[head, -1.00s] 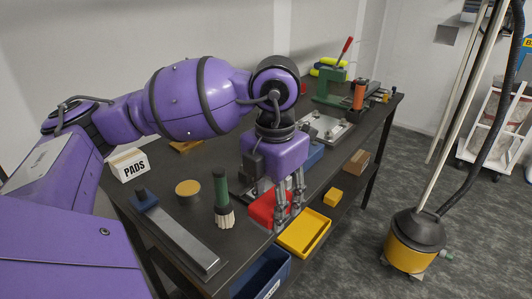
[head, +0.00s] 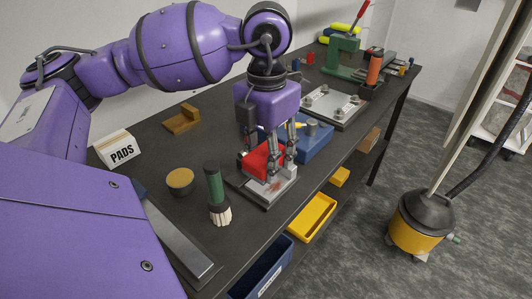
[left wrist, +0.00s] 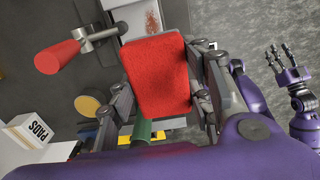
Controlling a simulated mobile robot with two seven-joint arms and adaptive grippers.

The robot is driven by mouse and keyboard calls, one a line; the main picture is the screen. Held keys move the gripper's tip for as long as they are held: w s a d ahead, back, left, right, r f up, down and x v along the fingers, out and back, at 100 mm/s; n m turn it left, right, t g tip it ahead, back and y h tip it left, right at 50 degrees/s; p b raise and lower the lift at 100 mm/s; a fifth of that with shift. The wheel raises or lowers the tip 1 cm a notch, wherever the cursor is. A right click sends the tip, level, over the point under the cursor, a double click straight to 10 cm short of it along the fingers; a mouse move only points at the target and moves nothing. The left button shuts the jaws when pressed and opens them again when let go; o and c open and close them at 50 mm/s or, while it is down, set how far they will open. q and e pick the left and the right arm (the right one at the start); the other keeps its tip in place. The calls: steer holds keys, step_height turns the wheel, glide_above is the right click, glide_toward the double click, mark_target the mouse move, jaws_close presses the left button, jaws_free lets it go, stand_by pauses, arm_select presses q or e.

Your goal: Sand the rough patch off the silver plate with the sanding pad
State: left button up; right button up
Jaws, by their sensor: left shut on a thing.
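My left gripper (head: 279,164) is shut on the red sanding pad (head: 262,159), low over the silver plate (head: 283,194). In the left wrist view the pad (left wrist: 164,78) sits between the fingers. The reddish-brown rough patch (head: 275,185) shows beside the pad, and in the left wrist view (left wrist: 152,22) it lies just past the pad's far edge. I cannot tell whether the pad touches the plate. My right gripper (left wrist: 284,66) shows in the left wrist view with its fingers apart, empty, over the floor and away from the bench.
A red-handled clamp (left wrist: 60,58) shows beside the pad. A yellow bin (head: 312,217) is below the bench's front edge.

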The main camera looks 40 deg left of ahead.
arm_select(q)
steer(key=shift+w+f, duration=0.1)
steer(key=shift+f, duration=0.5)
step_height(320, 180, down, 5)
steer(key=b, duration=0.2)
steer(key=shift+r+b, duration=0.15)
steer(key=shift+b, duration=0.15)
steer(key=shift+f+b, duration=0.3)
steer(key=shift+f, duration=0.25)
steer(key=shift+a, duration=0.1)
